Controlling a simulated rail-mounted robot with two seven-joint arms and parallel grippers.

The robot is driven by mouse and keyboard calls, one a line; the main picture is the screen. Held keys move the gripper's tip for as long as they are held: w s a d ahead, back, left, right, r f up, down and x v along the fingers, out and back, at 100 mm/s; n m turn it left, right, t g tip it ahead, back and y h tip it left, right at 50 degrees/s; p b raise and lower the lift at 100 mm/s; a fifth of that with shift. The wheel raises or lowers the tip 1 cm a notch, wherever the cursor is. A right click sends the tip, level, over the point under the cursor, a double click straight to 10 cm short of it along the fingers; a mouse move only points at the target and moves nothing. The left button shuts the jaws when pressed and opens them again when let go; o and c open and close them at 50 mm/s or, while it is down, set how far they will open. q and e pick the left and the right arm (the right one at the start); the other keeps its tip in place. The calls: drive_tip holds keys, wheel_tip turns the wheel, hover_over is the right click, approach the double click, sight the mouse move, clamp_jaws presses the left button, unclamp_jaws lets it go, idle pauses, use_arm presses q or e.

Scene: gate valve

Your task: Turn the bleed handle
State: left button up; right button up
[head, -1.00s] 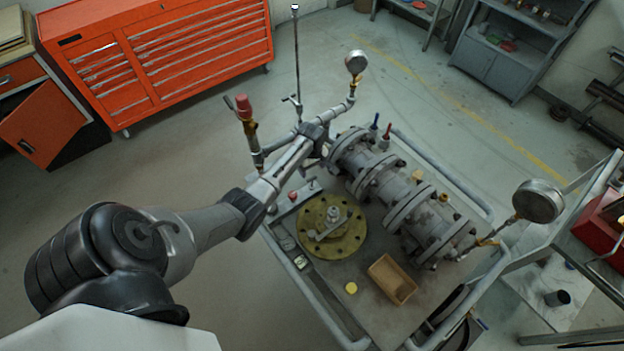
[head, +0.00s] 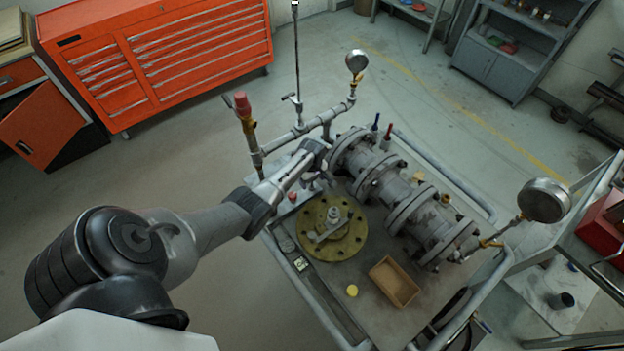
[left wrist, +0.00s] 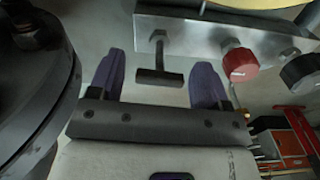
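A dark T-shaped handle (left wrist: 160,76), apparently the bleed handle, sticks out from a bright metal block (left wrist: 200,32) in the left wrist view. My left gripper (left wrist: 160,70) is open, with one purple finger on each side of the handle's crossbar in the picture. Gaps show on both sides, and I cannot tell how deep the handle sits between the fingers. In the head view my left gripper (head: 314,152) is above the left edge of the skid, beside the grey valve body (head: 385,185). Its fingers are largely hidden there. My right gripper is not in view.
A red knob (left wrist: 240,65) and a black knob (left wrist: 299,71) sit on the same block, right of the handle. A grey flange (left wrist: 35,90) is close on the left. The skid also holds a yellow flange (head: 345,246) and a tan tray (head: 394,281).

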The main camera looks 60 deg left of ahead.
use_arm(q)
drive_tip(key=c, duration=0.9)
drive_tip(key=shift+o, duration=0.2)
drive_tip(key=m+p, duration=0.1)
drive_tip(key=m, duration=0.2)
drive_tip(key=shift+r, duration=0.1)
drive_tip(key=m+p, duration=0.1)
drive_tip(key=m, duration=0.3)
drive_tip(key=shift+m, duration=0.4)
drive_tip(key=m, duration=0.4)
drive_tip(key=shift+p, duration=0.4)
drive_tip(key=shift+m, duration=2.5)
